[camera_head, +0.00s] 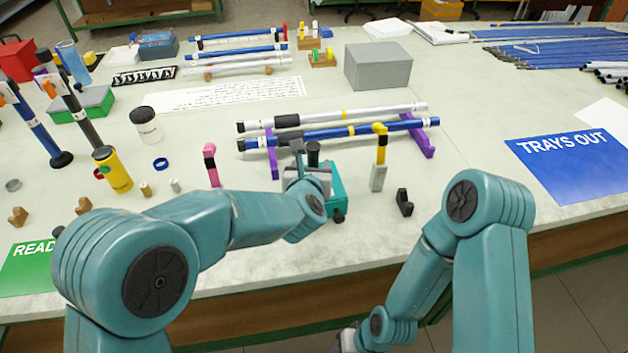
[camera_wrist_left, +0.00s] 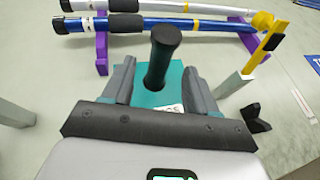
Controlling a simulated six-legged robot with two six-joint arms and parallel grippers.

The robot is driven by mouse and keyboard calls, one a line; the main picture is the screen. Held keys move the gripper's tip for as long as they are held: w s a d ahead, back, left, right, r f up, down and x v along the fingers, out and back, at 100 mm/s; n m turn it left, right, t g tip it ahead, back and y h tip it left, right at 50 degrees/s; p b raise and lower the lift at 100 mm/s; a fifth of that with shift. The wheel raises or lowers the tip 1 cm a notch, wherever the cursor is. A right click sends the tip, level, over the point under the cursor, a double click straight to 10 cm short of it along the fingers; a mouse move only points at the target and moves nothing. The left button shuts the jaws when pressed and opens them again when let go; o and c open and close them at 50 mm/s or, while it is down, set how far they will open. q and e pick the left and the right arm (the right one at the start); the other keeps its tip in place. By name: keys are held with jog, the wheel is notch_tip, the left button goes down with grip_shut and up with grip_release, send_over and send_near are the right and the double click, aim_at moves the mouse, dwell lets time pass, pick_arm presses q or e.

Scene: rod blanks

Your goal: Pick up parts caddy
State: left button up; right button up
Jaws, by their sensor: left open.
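The parts caddy is a teal box (camera_head: 336,178) with an upright black cylindrical handle (camera_wrist_left: 162,58), on the table near its front edge. In the head view my left gripper (camera_head: 307,168) is at the caddy and hides much of it. In the left wrist view my left gripper (camera_wrist_left: 158,85) is open, with one finger on each side of the handle. Whether either finger touches it I cannot tell. My right gripper (camera_head: 346,341) is low at the bottom of the head view, in front of the table and mostly hidden by my arm.
Blue and white rods lie on a purple stand (camera_head: 422,138) behind the caddy. A yellow-topped post (camera_head: 380,155) and a black holder (camera_head: 404,202) stand to its right, a pink-topped post (camera_head: 211,165) to its left. A blue TRAYS OUT sheet (camera_head: 565,164) lies farther right.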

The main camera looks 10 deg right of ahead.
aim_at(312, 158)
pick_arm(q)
jog(key=p+x, duration=0.2)
jog(key=x, duration=0.3)
jog(key=shift+w+f, duration=0.1)
grip_shut()
jog(key=shift+r, duration=0.55)
notch_tip(312, 158, up, 19)
jog(key=p, duration=0.4)
jog(key=shift+p, duration=0.35)
jog(key=shift+f, duration=0.1)
